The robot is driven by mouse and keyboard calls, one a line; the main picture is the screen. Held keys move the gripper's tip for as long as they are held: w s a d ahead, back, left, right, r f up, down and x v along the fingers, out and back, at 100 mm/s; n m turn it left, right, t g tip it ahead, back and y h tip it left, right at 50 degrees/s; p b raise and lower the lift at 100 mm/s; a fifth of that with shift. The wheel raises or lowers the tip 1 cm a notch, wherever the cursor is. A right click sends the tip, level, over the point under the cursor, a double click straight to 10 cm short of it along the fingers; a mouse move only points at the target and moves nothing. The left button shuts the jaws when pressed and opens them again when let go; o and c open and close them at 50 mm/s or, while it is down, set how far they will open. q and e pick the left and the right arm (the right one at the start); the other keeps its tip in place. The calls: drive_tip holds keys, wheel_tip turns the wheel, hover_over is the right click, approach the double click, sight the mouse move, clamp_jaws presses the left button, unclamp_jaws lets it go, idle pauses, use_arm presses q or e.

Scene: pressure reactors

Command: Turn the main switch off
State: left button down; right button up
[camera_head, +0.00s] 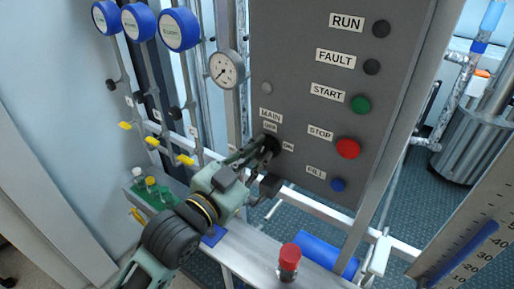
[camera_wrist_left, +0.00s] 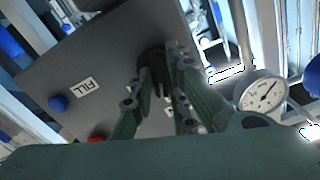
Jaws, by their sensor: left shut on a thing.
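The main switch (camera_head: 273,143) is a small black knob on the grey control panel (camera_head: 300,60), below the label MAIN with OFF above it and ON to its right. My left gripper (camera_head: 266,153) reaches it from the lower left and is shut on it. In the left wrist view the fingers of my left gripper (camera_wrist_left: 166,78) meet at the dark switch (camera_wrist_left: 153,58) on the panel face. The fingers partly cover the knob, so which way it points cannot be told. My right gripper does not show.
Right of the switch are the green START (camera_head: 361,104), red STOP (camera_head: 347,148) and blue FILL (camera_head: 338,184) buttons. A pressure gauge (camera_head: 226,69) and yellow-handled valves (camera_head: 185,160) stand to the left. A red-capped bottle (camera_head: 289,262) stands on the ledge below.

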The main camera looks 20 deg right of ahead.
use_arm(q)
drive_tip(key=shift+f+n+p, duration=0.1)
drive_tip(key=shift+n+p, duration=1)
drive_tip(key=shift+n, duration=0.8)
drive_tip(key=c, duration=1.7)
unclamp_jaws()
drive_tip(key=shift+s+a, duration=0.1)
drive_tip(key=shift+a, duration=0.05)
drive_tip(key=v, duration=1.1)
drive_tip(key=shift+s+a, duration=0.25)
